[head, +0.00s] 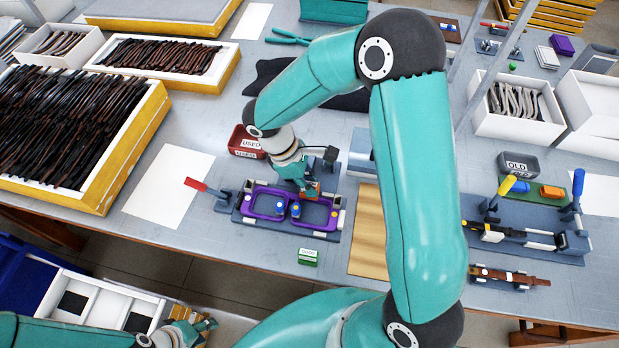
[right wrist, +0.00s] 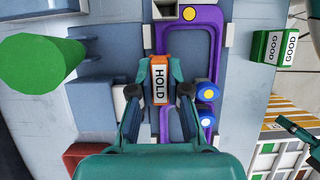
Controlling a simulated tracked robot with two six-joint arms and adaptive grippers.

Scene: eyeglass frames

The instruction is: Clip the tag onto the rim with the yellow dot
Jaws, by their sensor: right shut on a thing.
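The purple eyeglass frame (head: 250,212) lies in a grey fixture (head: 290,229), its two rims side by side. In the right wrist view the yellow dot (right wrist: 189,14) is on the upper rim (right wrist: 164,28), the right one in the head view. My right gripper (right wrist: 160,80) is shut on the orange tag (right wrist: 158,98), labelled HOLD. It holds the tag over the far edge of that rim; I cannot tell whether the tag touches it. Two blue knobs (right wrist: 207,90) stand by the frame's middle. My left gripper (head: 203,325) is at the lower left, away from the frame; its opening is unclear.
A green GOOD box (head: 308,257) stands in front of the fixture, and a red USED tray (head: 245,141) behind it. A red-handled clamp (head: 196,185) is at its left. A wooden board (head: 368,235) lies to the right. White paper (head: 168,187) lies at left.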

